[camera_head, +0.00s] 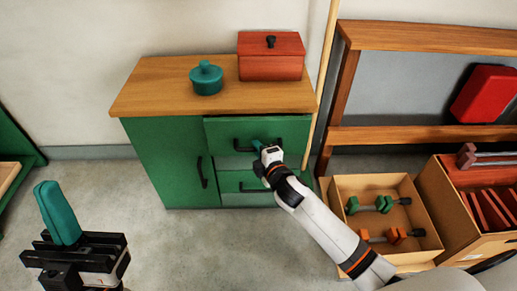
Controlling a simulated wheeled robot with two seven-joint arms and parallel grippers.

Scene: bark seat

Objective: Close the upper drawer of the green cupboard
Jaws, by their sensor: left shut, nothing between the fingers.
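The green cupboard (168,160) stands against the wall with a wooden top. Its upper drawer (225,128) has a dark handle and sits close under the top; a pale strip shows below its front. I cannot tell whether it is fully flush. The lower drawer (240,184) is below. My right gripper (257,144) is at the upper drawer's handle, its teal fingertips against or very near it; the finger gap is too small to judge. My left gripper (52,190) is shut and empty at the lower left, away from the cupboard.
A teal lidded pot (206,80) and a red box (271,62) stand on the cupboard top. A wooden rack (400,135) stands behind. Floor in front is clear.

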